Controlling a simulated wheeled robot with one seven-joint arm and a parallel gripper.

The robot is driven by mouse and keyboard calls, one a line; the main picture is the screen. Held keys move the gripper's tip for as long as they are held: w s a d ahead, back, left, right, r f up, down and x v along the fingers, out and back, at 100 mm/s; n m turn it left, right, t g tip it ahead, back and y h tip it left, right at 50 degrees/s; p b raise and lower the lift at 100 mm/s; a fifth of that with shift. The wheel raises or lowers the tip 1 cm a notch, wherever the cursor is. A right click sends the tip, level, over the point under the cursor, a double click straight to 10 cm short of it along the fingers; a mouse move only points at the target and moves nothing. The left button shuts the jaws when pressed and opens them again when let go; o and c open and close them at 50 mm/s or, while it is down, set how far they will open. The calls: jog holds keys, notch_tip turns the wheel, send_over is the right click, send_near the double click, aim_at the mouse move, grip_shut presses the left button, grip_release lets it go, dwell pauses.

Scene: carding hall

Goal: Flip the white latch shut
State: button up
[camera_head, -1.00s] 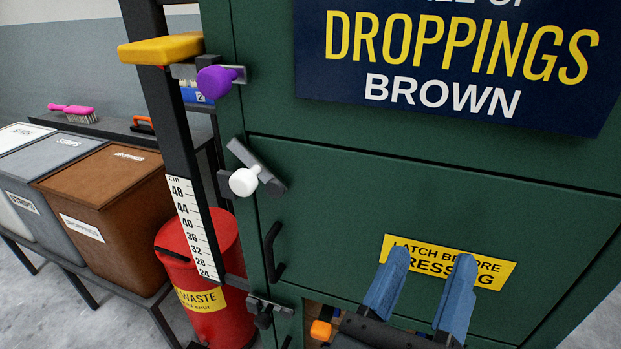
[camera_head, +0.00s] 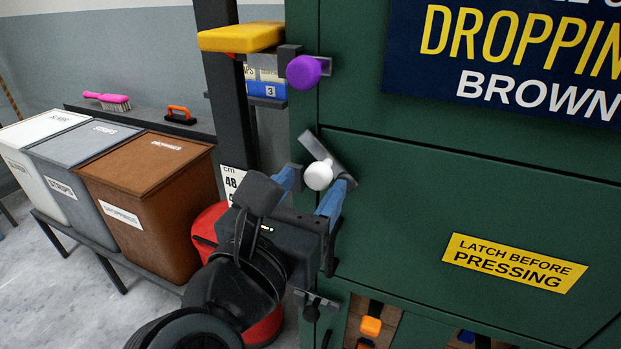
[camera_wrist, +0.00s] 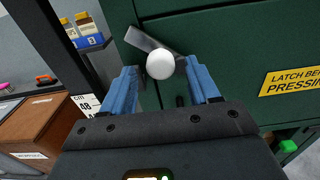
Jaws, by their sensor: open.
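The white latch has a round white knob (camera_head: 318,176) on a tilted grey bar (camera_head: 320,147), at the left edge of the green door (camera_head: 430,190). The bar slants from upper left to lower right. In the wrist view the white knob (camera_wrist: 160,64) shows just beyond and between my blue fingers. My gripper (camera_head: 312,190) is open, one finger on each side of the knob. I cannot tell whether a finger touches it. The bar's lower right end is partly hidden by the right finger in the head view.
A purple knob (camera_head: 303,72) and a yellow block (camera_head: 241,37) sit above the latch. A dark latch (camera_head: 315,303) is below. The brown bin (camera_head: 150,195) and red waste bin (camera_head: 207,232) stand to the left. An orange knob (camera_head: 370,326) shows in a low opening.

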jog(key=shift+x, duration=0.85)
jog(key=shift+c, duration=0.2)
grip_shut()
